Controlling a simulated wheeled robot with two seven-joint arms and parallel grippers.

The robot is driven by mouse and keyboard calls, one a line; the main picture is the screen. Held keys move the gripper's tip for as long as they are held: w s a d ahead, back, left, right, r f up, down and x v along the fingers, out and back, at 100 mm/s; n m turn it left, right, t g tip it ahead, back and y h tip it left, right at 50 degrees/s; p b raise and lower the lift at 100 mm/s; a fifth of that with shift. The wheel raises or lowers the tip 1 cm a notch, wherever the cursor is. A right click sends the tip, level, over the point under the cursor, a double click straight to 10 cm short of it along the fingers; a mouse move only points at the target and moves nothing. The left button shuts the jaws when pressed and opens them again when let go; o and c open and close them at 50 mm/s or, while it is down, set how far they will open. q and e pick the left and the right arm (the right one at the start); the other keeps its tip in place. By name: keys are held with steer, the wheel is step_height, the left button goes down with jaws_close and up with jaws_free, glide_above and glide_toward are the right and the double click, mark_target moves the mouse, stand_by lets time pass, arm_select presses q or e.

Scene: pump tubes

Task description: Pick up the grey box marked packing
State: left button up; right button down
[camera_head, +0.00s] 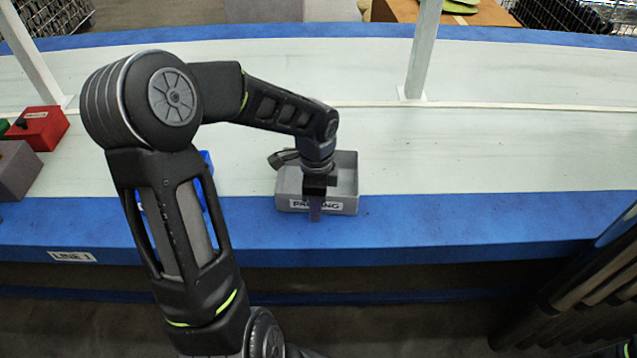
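My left gripper (316,203) points down at the box's front wall, with a finger in front of the label. The far side of the gripper is hidden, so I cannot tell whether it grips the wall. My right gripper is not in view.
A red box (42,127) and a dark grey box (17,170) stand at the left. A blue object (206,163) is mostly hidden behind my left arm. A white post (423,50) rises behind the grey box. The table right of the grey box is clear.

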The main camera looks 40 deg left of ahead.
arm_select(q)
steer(key=shift+c, duration=0.2)
jaws_close()
stand_by(1.3)
